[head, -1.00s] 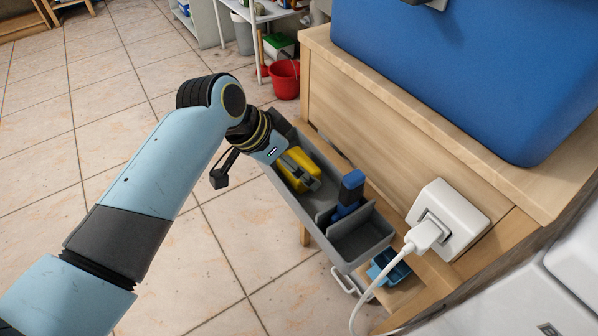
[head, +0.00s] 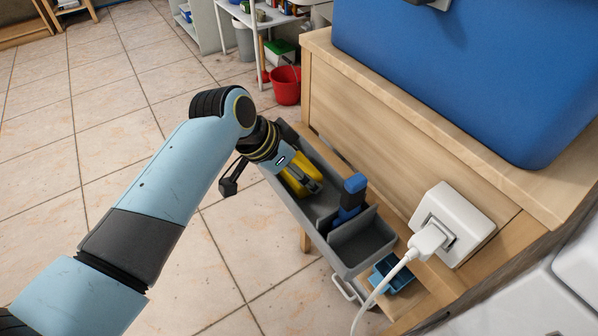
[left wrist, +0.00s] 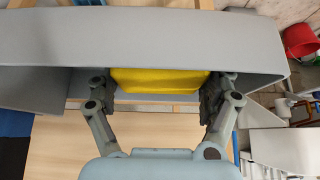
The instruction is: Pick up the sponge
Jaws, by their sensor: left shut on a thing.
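The yellow sponge (head: 293,185) is inside the left part of the grey open tray (head: 318,238). My left gripper (head: 309,184) reaches down into the tray from the upper left and is shut on the sponge. In the left wrist view the sponge (left wrist: 160,80) sits between the two fingers, one at each end. The grey tray wall (left wrist: 140,40) crosses the top of that view and hides part of the sponge. I cannot tell whether the sponge touches the tray floor. My right gripper is not in view.
A blue-handled tool (head: 351,195) stands in the tray, right of the sponge. A wooden cabinet (head: 400,125) with a large blue box (head: 470,70) rises behind. A white plug and cable (head: 425,243) hang in front. The tiled floor (head: 100,130) at left is clear.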

